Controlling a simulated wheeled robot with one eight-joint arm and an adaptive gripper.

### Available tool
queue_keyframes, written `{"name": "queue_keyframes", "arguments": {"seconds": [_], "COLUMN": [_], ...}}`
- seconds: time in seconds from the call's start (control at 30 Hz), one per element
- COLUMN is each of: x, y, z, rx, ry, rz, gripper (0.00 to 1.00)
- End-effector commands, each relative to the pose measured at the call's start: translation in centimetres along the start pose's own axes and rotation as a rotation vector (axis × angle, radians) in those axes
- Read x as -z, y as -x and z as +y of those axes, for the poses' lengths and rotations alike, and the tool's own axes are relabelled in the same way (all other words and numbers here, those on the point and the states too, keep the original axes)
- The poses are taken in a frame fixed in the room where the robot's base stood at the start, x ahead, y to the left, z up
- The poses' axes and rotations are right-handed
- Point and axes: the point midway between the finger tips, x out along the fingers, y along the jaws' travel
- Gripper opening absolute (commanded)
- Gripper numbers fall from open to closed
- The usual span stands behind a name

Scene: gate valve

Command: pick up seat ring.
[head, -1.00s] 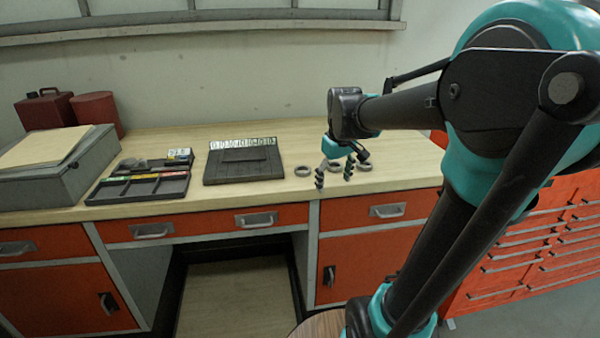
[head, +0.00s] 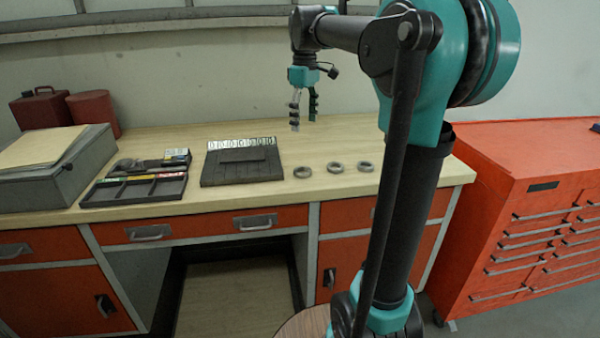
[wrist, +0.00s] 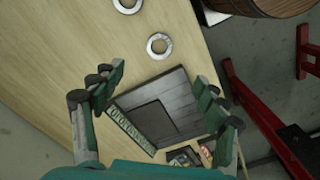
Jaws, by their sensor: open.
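Three grey rings lie flat in a row on the wooden bench top: a left ring (head: 302,172), a middle ring (head: 335,168) and a right ring (head: 365,166). I cannot tell which one is the seat ring. My gripper (head: 303,121) is open and empty, pointing down well above the bench, in the picture above the left ring. In the wrist view my gripper (wrist: 160,78) has its fingers spread wide. The left ring (wrist: 159,45) shows just beyond the fingertips, and another ring (wrist: 127,5) is cut by the top edge.
A dark board (head: 243,166) with a row of white labels lies left of the rings. A divided black tray (head: 135,189), a grey box (head: 50,175) and red cans (head: 95,112) are farther left. A red drawer cabinet (head: 530,180) stands at the right. Bench around the rings is clear.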

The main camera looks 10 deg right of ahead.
Motion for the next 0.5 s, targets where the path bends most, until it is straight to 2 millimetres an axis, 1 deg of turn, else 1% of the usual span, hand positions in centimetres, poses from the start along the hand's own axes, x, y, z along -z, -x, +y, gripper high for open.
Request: {"name": "queue_keyframes", "arguments": {"seconds": [0.03, 0.1, 0.3, 0.4, 0.5], "x": [0.0, 0.0, 0.0, 0.0, 0.0], "y": [-1.0, -2.5, -6.5, -8.2, -9.5], "z": [0.0, 0.0, 0.0, 0.0, 0.0], "rx": [0.0, 0.0, -0.001, -0.001, -0.001], "ry": [0.0, -0.001, -0.002, -0.002, -0.002], "rz": [0.0, 0.0, 0.001, 0.001, 0.001], "gripper": [0.73, 0.73, 0.73, 0.73, 0.73]}}
